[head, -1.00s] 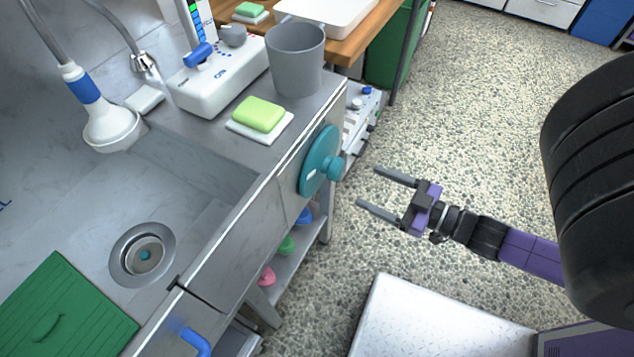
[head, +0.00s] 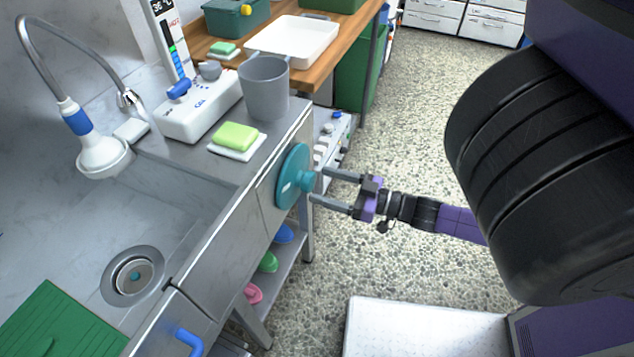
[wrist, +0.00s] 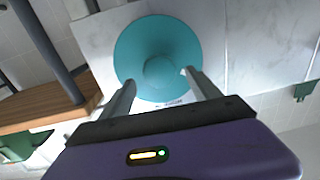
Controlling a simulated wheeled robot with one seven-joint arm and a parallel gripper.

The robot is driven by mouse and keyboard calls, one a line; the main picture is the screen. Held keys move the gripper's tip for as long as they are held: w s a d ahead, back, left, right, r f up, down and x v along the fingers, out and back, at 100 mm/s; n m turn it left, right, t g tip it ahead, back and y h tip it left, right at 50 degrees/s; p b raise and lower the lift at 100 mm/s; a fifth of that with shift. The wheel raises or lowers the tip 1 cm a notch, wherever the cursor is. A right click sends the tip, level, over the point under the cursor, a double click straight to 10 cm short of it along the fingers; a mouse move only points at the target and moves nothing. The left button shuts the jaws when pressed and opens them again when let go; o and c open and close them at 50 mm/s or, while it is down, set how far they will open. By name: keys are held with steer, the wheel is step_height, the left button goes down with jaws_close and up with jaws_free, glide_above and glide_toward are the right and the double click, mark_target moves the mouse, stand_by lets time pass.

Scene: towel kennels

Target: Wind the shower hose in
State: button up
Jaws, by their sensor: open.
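The shower head (head: 103,152), white with a blue collar, hangs on its grey hose (head: 55,28) over the metal tub at the left. A round teal wheel (head: 291,176) with a central knob (head: 308,181) is on the tub's outer side panel. My gripper (head: 316,184) is open at the knob, with one finger on each side of it in the head view. In the wrist view the teal wheel (wrist: 135,42) lies straight ahead and its knob (wrist: 161,72) shows between the open fingers (wrist: 153,90). I cannot tell whether the fingers touch the knob.
A grey bucket (head: 264,88), a green sponge (head: 235,136) and a white control box (head: 198,108) stand on the tub's ledge. A wooden table (head: 350,45) is behind. A blue handle (head: 189,342) juts from the tub front. Speckled floor (head: 420,130) is free to the right.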

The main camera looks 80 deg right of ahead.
mark_target(303, 180)
steer(key=shift+w+d, duration=0.25)
steer(key=shift+w, duration=1)
jaws_close()
